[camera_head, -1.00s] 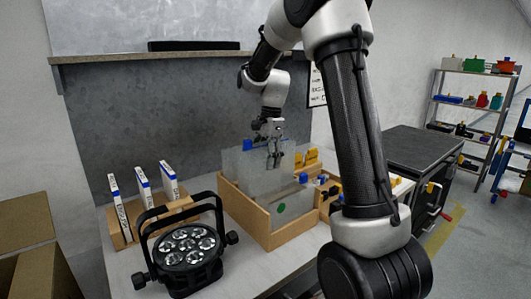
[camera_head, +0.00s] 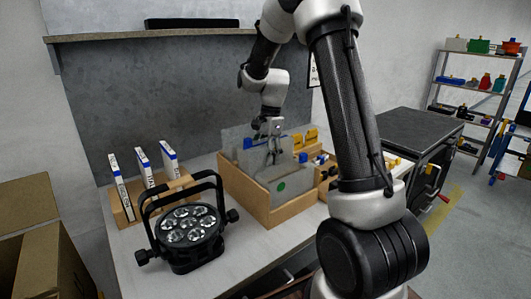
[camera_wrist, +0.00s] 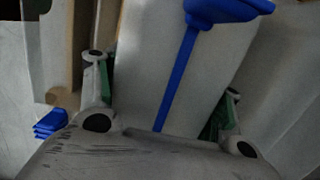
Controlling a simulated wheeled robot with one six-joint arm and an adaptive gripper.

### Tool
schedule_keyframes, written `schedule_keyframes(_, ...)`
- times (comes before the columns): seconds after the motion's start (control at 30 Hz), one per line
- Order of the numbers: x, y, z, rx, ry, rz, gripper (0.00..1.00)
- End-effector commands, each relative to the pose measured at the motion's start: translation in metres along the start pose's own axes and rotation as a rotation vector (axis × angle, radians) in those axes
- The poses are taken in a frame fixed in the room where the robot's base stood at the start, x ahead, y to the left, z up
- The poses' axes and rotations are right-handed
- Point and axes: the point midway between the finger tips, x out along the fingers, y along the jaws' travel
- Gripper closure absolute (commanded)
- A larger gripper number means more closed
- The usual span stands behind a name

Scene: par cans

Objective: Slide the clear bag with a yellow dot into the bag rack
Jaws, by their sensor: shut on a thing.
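My gripper (camera_head: 272,152) points down over the wooden bag rack (camera_head: 272,217) in the head view. It is shut on a clear bag (camera_head: 256,160) with a blue strip along its top. In the wrist view the blue strip (camera_wrist: 178,85) runs between my two fingers (camera_wrist: 165,100), with pale bag film around it. The held bag stands roughly upright, its lower part down behind the rack's front. No yellow dot shows on it; that part may be hidden. Another clear bag with a green dot (camera_head: 281,187) stands at the rack's front.
A black par can (camera_head: 188,230) stands on the table left of the rack. Behind it, a wooden holder (camera_head: 126,212) carries white-blue boxes. Yellow and blue items (camera_head: 311,137) sit at the rack's right. A grey panel wall is close behind the rack.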

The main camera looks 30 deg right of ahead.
Motion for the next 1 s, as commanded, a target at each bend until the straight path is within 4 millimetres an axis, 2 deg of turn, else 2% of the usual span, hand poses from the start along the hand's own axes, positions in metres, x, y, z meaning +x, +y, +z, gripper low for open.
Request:
schedule_keyframes(0.03,0.0083,0.0051,0.0,0.005,-0.006,0.018,0.62)
schedule_keyframes(0.1,0.0102,0.006,0.0,0.005,-0.007,0.021,0.65)
schedule_keyframes(0.37,0.0119,0.0078,-0.0001,0.007,-0.009,0.027,0.61)
schedule_keyframes(0.4,0.0119,0.0079,-0.0001,0.008,-0.009,0.027,0.21)
schedule_keyframes(0.5,0.0112,0.0071,-0.0003,0.007,-0.008,0.024,0.03)
schedule_keyframes(0.53,0.0109,0.0067,-0.0004,0.007,-0.007,0.023,0.01)
schedule_keyframes(1.0,0.0036,0.0033,-0.0004,0.004,-0.004,0.012,0.01)
